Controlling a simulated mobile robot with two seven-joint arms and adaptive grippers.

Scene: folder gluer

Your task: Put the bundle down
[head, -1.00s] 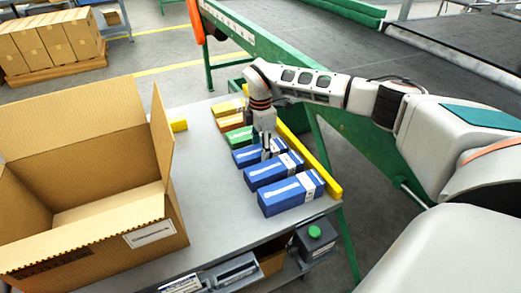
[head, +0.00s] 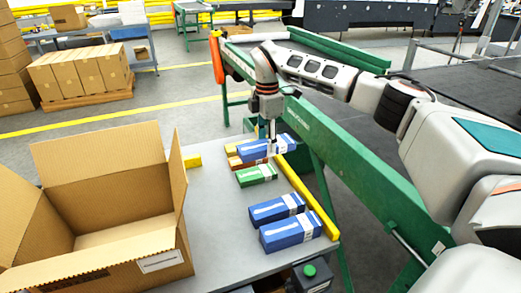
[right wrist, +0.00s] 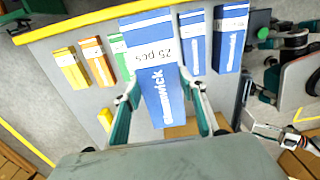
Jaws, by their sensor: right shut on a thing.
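My right gripper (head: 271,143) is shut on a blue bundle (head: 258,150) with a white label band. The bundle is held above the grey table (head: 222,222) and in the head view hides part of the orange and yellow bundles behind it. In the right wrist view the blue bundle (right wrist: 152,85) sits between the two fingers (right wrist: 163,108), with "25 pcs" readable on its band. A gap in the row shows between the green bundle (head: 257,175) and the nearer blue bundles (head: 277,208). My left gripper is not seen in the head view.
A large open carton (head: 105,190) stands on the table's left part; the table between it and the row is clear. A yellow rail (head: 308,197) runs along the right edge, beside a green conveyor frame (head: 345,160). An orange bundle (right wrist: 98,60) and yellow bundle (right wrist: 70,68) lie beyond the green one.

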